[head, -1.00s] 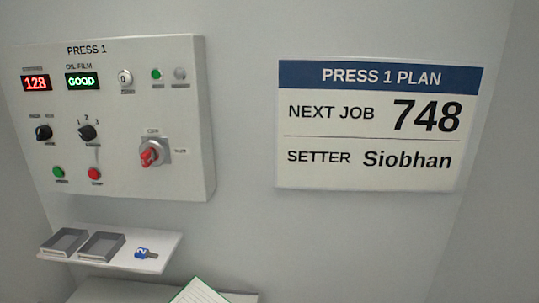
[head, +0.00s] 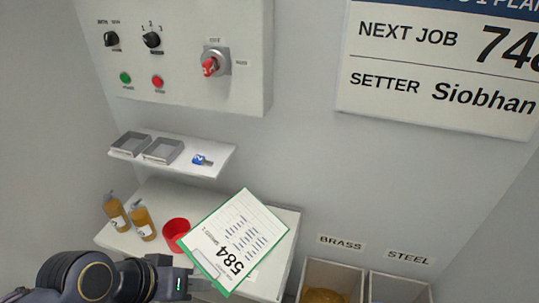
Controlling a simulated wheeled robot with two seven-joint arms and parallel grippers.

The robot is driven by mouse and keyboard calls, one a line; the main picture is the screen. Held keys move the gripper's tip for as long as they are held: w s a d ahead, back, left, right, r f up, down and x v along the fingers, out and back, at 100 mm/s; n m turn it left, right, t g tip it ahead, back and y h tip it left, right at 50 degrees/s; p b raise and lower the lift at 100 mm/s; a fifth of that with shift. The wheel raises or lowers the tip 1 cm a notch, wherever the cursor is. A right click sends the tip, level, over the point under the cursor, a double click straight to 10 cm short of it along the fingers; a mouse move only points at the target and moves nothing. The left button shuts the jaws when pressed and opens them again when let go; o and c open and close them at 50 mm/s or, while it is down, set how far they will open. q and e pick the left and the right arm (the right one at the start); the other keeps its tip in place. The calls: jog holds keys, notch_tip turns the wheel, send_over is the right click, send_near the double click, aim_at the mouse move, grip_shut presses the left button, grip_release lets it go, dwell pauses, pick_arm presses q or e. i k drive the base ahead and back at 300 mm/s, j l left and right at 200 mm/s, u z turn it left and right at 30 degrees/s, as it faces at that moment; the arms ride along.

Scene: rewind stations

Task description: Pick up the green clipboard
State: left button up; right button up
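The green clipboard (head: 238,240) lies on the low white table in the head view, turned at an angle. It holds a white sheet printed with the number 584 and rows of text, and its clip is at the lower left end. My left gripper (head: 200,284) comes in from the lower left, close to the clip end. I cannot tell whether it touches the clipboard or how far apart its fingers are. My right gripper is not in view.
A red cup (head: 176,233) stands just left of the clipboard, with two amber bottles (head: 143,223) (head: 116,214) further left. A shelf (head: 217,161) with two grey trays and a blue tag hangs above. Bins labelled BRASS (head: 334,271) and STEEL (head: 400,286) stand right.

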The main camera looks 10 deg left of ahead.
aim_at(228, 244)
jog(key=u, duration=1.15)
jog(key=l+u, duration=0.15)
jog(key=u, duration=0.25)
jog(key=k+l+u, duration=0.15)
jog(key=u, duration=0.25)
jog(key=k+l+u, duration=0.1)
jog(key=u, duration=0.25)
jog(key=k+l+u, duration=0.1)
jog(key=u, duration=0.3)
